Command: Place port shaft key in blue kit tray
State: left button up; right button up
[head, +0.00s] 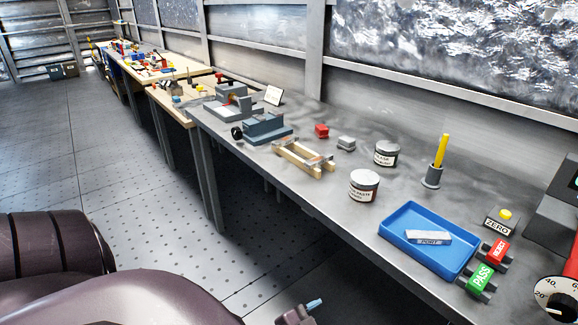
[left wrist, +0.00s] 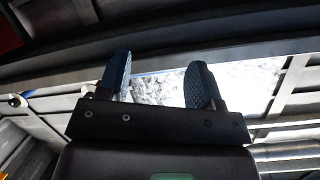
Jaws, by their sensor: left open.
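The blue kit tray (head: 408,245) sits on the grey bench at the front right in the head view. A small pale bar with a dark strip marked PORT (head: 428,238) lies inside it on the tray floor. I take this to be the port shaft key, but its details are too small to tell. My left gripper (head: 311,308) shows only partly at the bottom edge of the head view, in front of the bench and apart from the tray. In the left wrist view the left gripper (left wrist: 160,82) is open, with nothing between its fingers. My right gripper is not in view.
PASS (head: 481,279) and REJECT (head: 496,251) blocks stand right of the tray, with a ZERO button (head: 502,220) behind. Two labelled tins (head: 364,186), a yellow rod in a holder (head: 432,177) and a wooden frame (head: 303,159) stand farther along the bench.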

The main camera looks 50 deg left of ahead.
pick_arm(q)
jog(key=s+a+f+n+g+y, duration=0.1)
jog(key=s+f+n+g, duration=0.2)
jog(key=s+f, duration=0.3)
jog(key=shift+s+n+g, duration=0.4)
jog(key=shift+s+n, duration=0.2)
jog(key=shift+s, duration=0.5)
jog(key=shift+a, duration=0.1)
